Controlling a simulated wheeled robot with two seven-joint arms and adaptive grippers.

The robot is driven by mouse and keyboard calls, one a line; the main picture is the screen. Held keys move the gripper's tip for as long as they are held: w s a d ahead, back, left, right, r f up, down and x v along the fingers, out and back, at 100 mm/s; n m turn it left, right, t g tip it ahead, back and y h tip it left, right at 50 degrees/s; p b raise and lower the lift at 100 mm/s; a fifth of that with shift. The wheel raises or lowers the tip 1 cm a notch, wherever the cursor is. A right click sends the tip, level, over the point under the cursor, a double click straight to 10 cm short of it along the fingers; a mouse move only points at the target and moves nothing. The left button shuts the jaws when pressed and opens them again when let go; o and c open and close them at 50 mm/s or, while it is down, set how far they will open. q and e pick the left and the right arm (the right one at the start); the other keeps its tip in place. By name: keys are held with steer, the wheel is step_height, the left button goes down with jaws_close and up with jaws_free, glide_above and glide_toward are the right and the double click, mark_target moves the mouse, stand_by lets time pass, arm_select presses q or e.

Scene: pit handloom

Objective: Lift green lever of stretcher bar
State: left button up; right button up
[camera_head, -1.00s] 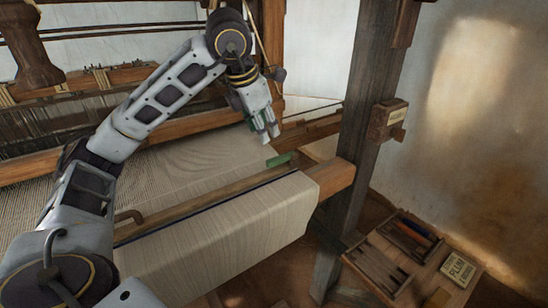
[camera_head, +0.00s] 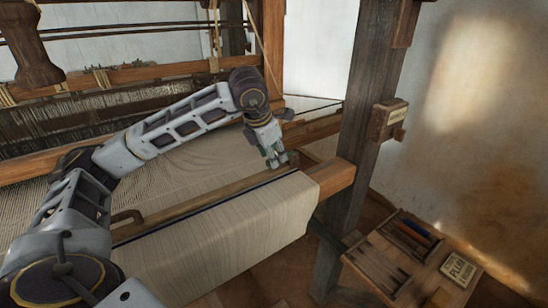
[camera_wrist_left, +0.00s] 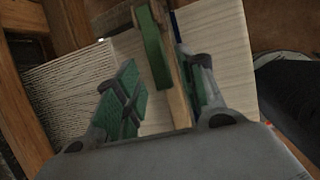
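The stretcher bar (camera_head: 215,200) is a wooden bar lying across the cream woven cloth. Its green lever (camera_wrist_left: 152,50) shows in the left wrist view, lying along the wooden bar (camera_wrist_left: 178,95). In the head view my left gripper mostly hides the lever. My left gripper (camera_head: 277,161) points down at the right end of the bar. In the left wrist view its green-padded fingers (camera_wrist_left: 160,88) are apart, one on each side of the lever and bar. I cannot tell whether either finger touches them. My right gripper is not in view.
A dark loom post (camera_head: 355,130) with a small wooden box (camera_head: 386,120) stands right of the gripper. A wooden tool tray (camera_head: 375,272) and a lettered sign (camera_head: 458,269) are at the lower right. The cloth (camera_head: 225,245) folds over the front beam.

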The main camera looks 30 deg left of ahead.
arm_select(q)
steer(key=shift+x, duration=1.05)
jaws_close()
